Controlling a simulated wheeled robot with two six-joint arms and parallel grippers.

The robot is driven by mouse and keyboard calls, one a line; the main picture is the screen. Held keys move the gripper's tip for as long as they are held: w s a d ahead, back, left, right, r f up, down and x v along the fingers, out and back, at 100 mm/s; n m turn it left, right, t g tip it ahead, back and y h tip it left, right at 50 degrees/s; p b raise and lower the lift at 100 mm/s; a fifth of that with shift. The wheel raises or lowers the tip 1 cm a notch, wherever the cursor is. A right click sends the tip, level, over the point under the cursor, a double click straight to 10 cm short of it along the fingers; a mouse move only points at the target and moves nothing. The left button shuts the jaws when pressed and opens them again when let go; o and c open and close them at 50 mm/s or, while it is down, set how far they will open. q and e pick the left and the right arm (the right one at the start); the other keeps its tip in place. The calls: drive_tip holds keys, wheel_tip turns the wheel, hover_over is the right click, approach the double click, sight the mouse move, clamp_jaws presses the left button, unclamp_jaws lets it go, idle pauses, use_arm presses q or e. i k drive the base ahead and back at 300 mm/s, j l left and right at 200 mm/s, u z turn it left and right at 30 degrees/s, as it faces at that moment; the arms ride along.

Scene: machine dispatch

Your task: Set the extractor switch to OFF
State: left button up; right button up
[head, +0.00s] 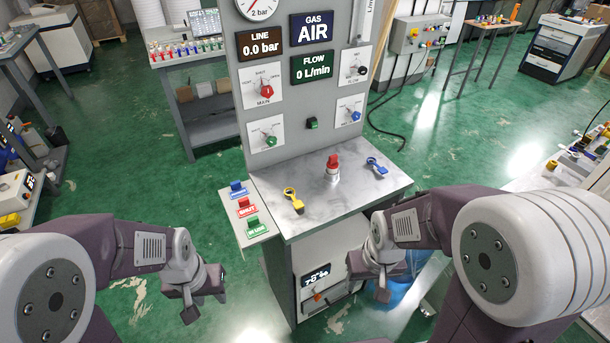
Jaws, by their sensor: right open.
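A grey panel (240,100) stands at the centre behind a metal worktop (335,202). A small dark switch with a green face (312,123) sits low on the panel, between the lower knobs; its label and setting are too small to read, so I cannot tell whether it is the extractor switch. My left gripper (206,300) hangs at the lower left, apart from the station, and looks open and empty. My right gripper (371,280) is open and empty in front of the worktop's right front edge.
The panel has a red knob (267,91), a green knob (270,141), a blue knob (355,115) and a black-pointer knob (361,70). Coloured tags lie on a left side shelf (258,232).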

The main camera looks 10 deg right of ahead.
sight(318, 296)
drive_tip(key=k+l+u, duration=0.1)
drive_tip(key=k+l, duration=0.35)
drive_tip(key=k+l+u, duration=0.15)
drive_tip(key=k+l, duration=0.3)
drive_tip(key=k, duration=0.15)
